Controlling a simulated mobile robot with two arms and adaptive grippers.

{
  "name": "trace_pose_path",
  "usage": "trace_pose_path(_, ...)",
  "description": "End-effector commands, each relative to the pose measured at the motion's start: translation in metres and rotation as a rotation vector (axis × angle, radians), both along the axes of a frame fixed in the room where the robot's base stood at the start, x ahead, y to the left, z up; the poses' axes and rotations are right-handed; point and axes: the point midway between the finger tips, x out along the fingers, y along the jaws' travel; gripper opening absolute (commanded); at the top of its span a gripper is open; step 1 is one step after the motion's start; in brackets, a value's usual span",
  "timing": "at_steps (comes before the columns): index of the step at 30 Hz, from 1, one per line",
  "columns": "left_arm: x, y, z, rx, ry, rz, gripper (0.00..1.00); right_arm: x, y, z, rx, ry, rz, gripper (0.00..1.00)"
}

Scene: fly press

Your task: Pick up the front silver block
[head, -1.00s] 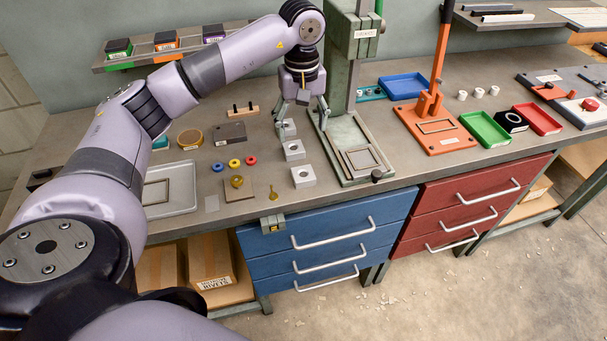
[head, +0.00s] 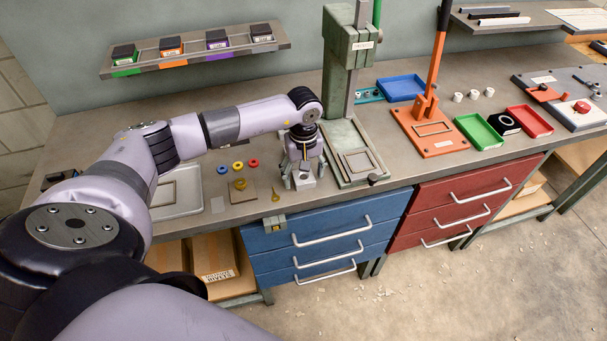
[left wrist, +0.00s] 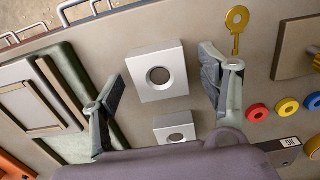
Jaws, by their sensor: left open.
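The front silver block (head: 304,182), a pale cube with a round dark hole on top, sits near the front edge of the bench. In the left wrist view the same block (left wrist: 158,72) lies between the two fingers. My left gripper (head: 304,177) is open and points down over this block, with one finger to each side. In the left wrist view both fingers of the gripper (left wrist: 163,68) stand apart, with gaps to the block. A second silver block (left wrist: 175,128) shows behind it, partly covered by my gripper body; my arm hides it in the head view.
The green press base (head: 347,160) stands close right of the gripper. A brass key (head: 275,196) lies to the left, with a brass knob (head: 240,184) on a plate, coloured rings (head: 253,163) and a grey tray (head: 187,205) farther left. Blue drawers (head: 325,230) are below the bench edge.

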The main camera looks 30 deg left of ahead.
Motion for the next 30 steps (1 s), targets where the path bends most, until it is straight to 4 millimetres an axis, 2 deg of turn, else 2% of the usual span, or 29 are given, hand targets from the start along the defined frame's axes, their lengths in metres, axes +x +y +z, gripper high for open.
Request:
trace_pose_path(7,0.0003,0.0003,-0.0025,0.001,-0.001,0.0,0.68,-0.0001,0.0,0.0001,0.0,0.0,-0.001,0.0)
trace_pose_path(30,0.0004,0.0003,-0.0018,0.0,-0.001,0.0,0.17,-0.0005,0.0036,0.0001,0.004,0.001,-0.001,0.0)
